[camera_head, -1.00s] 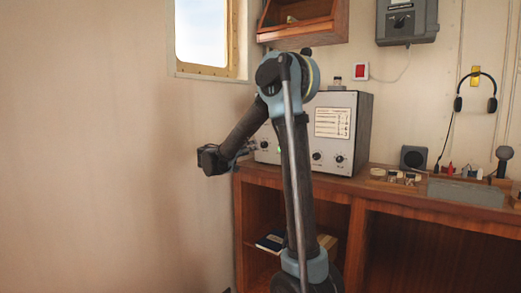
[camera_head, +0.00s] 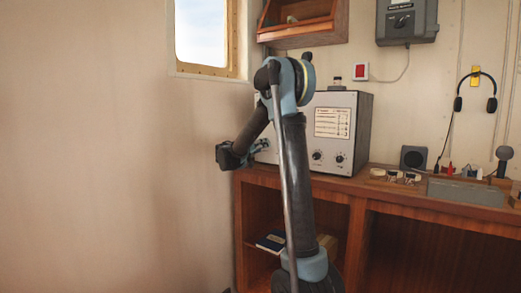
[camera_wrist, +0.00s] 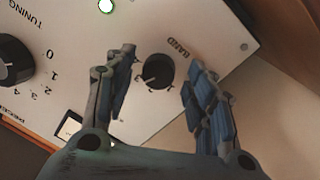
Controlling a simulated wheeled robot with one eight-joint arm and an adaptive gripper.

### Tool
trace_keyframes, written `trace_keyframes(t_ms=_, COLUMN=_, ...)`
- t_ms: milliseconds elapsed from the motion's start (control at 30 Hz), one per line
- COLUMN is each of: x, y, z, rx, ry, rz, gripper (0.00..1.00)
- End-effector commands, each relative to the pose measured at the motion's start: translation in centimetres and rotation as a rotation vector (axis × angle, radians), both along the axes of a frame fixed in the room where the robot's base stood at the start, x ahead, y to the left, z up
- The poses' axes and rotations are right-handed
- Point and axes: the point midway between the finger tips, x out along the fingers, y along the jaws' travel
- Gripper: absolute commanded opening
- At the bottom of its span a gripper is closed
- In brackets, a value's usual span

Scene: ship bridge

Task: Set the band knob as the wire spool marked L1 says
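The band knob (camera_wrist: 158,70) is a small round black knob beside the word BAND on a white panel, with digits near its rim. Its pale pointer mark is towards the lower left in the wrist view; I cannot tell surely which digit it meets. My gripper (camera_wrist: 160,72) is open, one finger on each side of the knob, with visible gaps to it. In the head view my gripper (camera_head: 262,147) is at the left of the white radio unit (camera_head: 336,98). Several small spools (camera_head: 396,177) lie on the desk; no L1 mark is legible.
A larger black tuning knob (camera_wrist: 8,62) is on the panel, left of my fingers. A white square (camera_wrist: 70,126) lies near my left finger. The wooden desk (camera_head: 340,186) bears a grey speaker (camera_head: 413,157) and a microphone (camera_head: 504,154).

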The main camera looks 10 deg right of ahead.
Motion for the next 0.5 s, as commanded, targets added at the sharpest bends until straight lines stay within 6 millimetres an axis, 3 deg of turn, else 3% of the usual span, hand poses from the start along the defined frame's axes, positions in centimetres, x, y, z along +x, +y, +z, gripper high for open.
trace_keyframes(t_ms=33, x=-0.01, y=0.01, z=0.00, rx=0.000, ry=0.000, rz=0.000, gripper=0.41)
trace_keyframes(t_ms=200, x=-0.01, y=0.03, z=0.00, rx=0.000, ry=0.000, rz=0.000, gripper=0.05)
trace_keyframes(t_ms=500, x=0.01, y=0.07, z=-0.05, rx=-0.010, ry=0.010, rz=0.001, gripper=0.05)
